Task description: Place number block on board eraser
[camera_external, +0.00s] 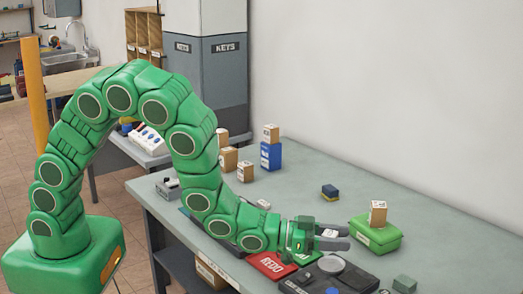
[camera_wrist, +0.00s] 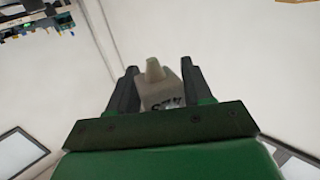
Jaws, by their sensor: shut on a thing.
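My gripper (camera_external: 332,238) is low over the front part of the grey table, pointing right. In the wrist view, my gripper (camera_wrist: 160,88) has its two dark fingers closed on a pale block (camera_wrist: 160,93) with dark numerals on its near face, which I take as the number block. A small pale tapered top shows above it. In the external view only a whitish bit of it shows between the fingers. A small dark blue and yellow block (camera_external: 329,191), likely the board eraser, lies on the table behind my gripper. Its top looks bare. The wrist view does not show it.
A green box (camera_external: 375,236) with a tan block (camera_external: 378,211) on top stands right of my gripper. A blue block stack (camera_external: 271,156) stands farther back. The table between is clear.

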